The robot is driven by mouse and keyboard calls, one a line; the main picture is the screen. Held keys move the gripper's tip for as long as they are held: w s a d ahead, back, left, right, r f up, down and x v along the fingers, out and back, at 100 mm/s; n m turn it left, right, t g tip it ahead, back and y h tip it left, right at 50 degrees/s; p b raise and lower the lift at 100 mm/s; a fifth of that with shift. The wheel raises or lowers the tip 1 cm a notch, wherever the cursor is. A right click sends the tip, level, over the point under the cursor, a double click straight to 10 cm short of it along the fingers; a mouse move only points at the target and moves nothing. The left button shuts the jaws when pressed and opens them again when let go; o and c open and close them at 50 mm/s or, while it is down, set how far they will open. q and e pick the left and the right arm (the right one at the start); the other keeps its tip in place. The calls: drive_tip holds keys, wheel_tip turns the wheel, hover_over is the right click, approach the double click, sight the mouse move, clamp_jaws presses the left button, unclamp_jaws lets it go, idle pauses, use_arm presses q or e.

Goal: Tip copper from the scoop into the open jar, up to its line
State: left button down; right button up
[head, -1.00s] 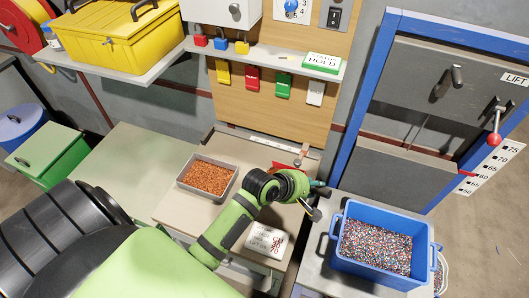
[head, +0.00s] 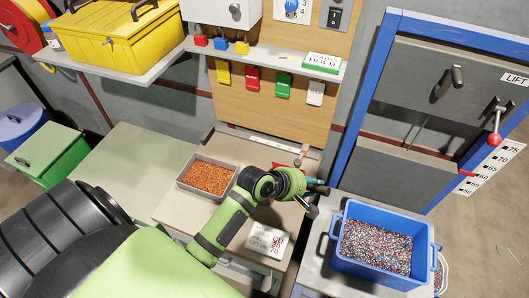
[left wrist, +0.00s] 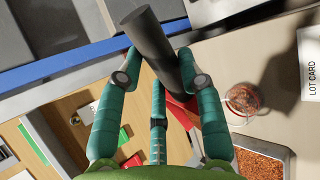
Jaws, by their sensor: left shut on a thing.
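My left gripper (head: 318,190) is over the bench. In the left wrist view its teal fingers (left wrist: 160,85) are shut on the dark cylindrical handle (left wrist: 150,42) of the scoop. The scoop's red part (left wrist: 182,110) shows beyond the fingers; what it holds is hidden. A small clear round jar (left wrist: 242,100) with reddish copper bits inside stands beside the scoop; its line cannot be made out. In the head view my arm hides the jar. A grey tray of copper granules (head: 181,184) stands left of my arm; it also shows in the left wrist view (left wrist: 288,147). My right gripper is not in view.
A blue crate (head: 338,262) of mixed granules stands to the right on a grey surface. A white printed card (head: 262,242) lies at the bench front; a lot card (left wrist: 312,65) shows in the left wrist view. A pegboard (head: 235,115) with coloured tags rises behind.

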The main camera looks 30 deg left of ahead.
use_arm(q)
drive_tip(key=shift+w+a+r, duration=0.1)
drive_tip(key=shift+r, duration=0.05)
idle(0.3)
drive_tip(key=shift+a+h, duration=0.25)
drive_tip(key=shift+h, duration=0.05)
idle(0.5)
drive_tip(key=shift+a+r, duration=0.15)
drive_tip(key=shift+a, duration=0.15)
idle(0.4)
drive_tip(key=shift+d+r+m+y, duration=0.35)
drive_tip(key=shift+d+y, duration=0.25)
drive_tip(key=shift+d, duration=0.25)
drive_tip(key=shift+d+r+m+y, duration=0.3)
drive_tip(key=shift+d+y, duration=0.3)
drive_tip(key=shift+d, duration=0.25)
drive_tip(key=shift+a, duration=0.15)
